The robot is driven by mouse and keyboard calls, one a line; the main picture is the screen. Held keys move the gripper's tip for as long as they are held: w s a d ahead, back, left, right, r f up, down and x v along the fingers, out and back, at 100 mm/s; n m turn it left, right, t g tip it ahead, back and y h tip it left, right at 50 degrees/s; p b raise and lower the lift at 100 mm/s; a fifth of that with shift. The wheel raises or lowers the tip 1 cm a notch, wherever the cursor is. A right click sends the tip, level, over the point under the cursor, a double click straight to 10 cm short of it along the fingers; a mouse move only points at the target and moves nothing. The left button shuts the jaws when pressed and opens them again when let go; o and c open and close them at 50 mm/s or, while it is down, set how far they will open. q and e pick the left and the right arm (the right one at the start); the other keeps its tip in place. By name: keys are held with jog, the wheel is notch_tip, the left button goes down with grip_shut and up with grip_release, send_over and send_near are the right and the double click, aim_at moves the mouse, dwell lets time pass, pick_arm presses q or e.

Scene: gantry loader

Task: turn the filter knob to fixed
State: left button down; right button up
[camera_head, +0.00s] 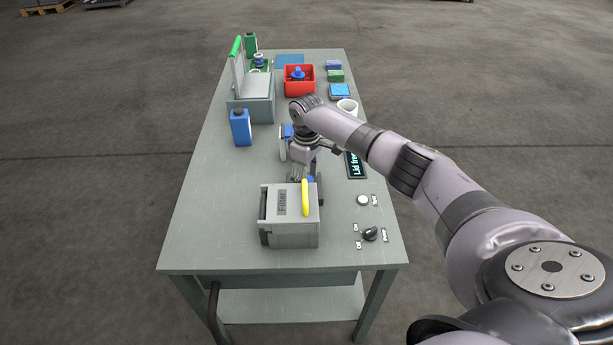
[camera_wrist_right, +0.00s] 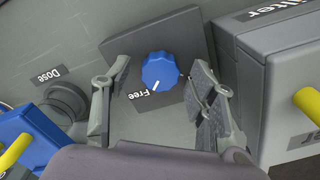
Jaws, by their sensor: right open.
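The blue filter knob (camera_wrist_right: 159,70) sits on a dark square plate (camera_wrist_right: 188,38) in the right wrist view. Its white mark points toward the "Free" label (camera_wrist_right: 146,93). My right gripper (camera_wrist_right: 158,72) is open, with one finger on each side of the knob; whether either finger touches it I cannot tell. In the head view my right gripper (camera_head: 297,174) is low over the table behind the grey filter box (camera_head: 288,232), and the knob is mostly hidden there. The filter box also shows at the right of the wrist view (camera_wrist_right: 290,55). My left gripper is not in view.
The filter box with its yellow handle (camera_head: 305,198) stands close to my right gripper. A black knob (camera_head: 370,234) and a pale button (camera_head: 362,200) are to its right. A blue bottle (camera_head: 240,128), a red bin (camera_head: 300,80) and a white cup (camera_head: 347,106) stand farther back.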

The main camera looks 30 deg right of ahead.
jog(key=c, duration=1.2)
jog(key=shift+o, duration=0.2)
jog(key=n+p, duration=0.1)
jog(key=n, duration=0.3)
jog(key=shift+a+p, duration=0.1)
jog(key=shift+p, duration=0.2)
jog(key=n, duration=0.4)
jog(key=shift+p, duration=0.3)
jog(key=n, duration=0.9)
jog(key=shift+n, duration=0.4)
